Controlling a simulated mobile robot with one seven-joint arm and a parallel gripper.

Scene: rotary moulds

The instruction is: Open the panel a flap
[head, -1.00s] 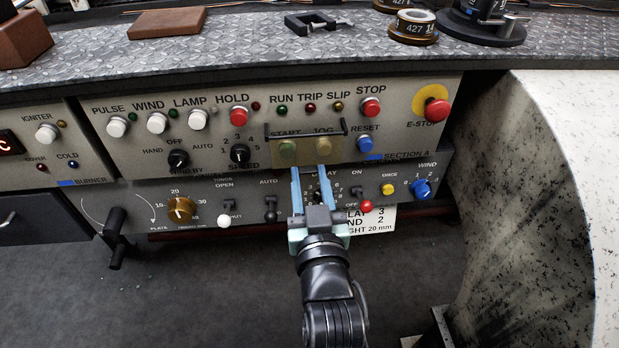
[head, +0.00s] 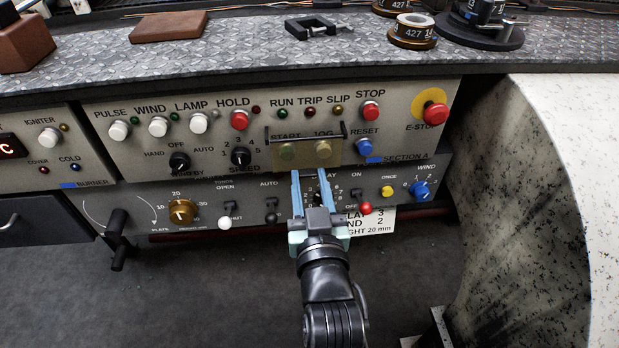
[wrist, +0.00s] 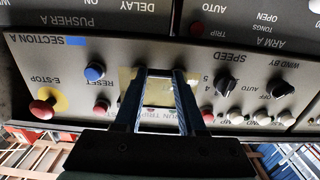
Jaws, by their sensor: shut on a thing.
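The flap (head: 305,157) is a see-through amber cover with a dark bar along its top. It hangs down in front of the green START button (head: 286,151) and the JOG button (head: 323,149) on the upper panel, and looks closed. My gripper (head: 309,171) reaches up from below, its two blue fingertips at the flap's lower edge. In the wrist view, which is upside down, the amber flap (wrist: 158,92) shows between my fingers (wrist: 162,75). My gripper is shut on the flap; the exact contact is hard to see.
The blue RESET button (head: 364,146) and red E-STOP (head: 435,112) are to the right. The SPEED knob (head: 241,157) is to the left. Toggles and a DELAY dial sit just below the flap, close to my fingers. A speckled drum (head: 540,200) stands at the right.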

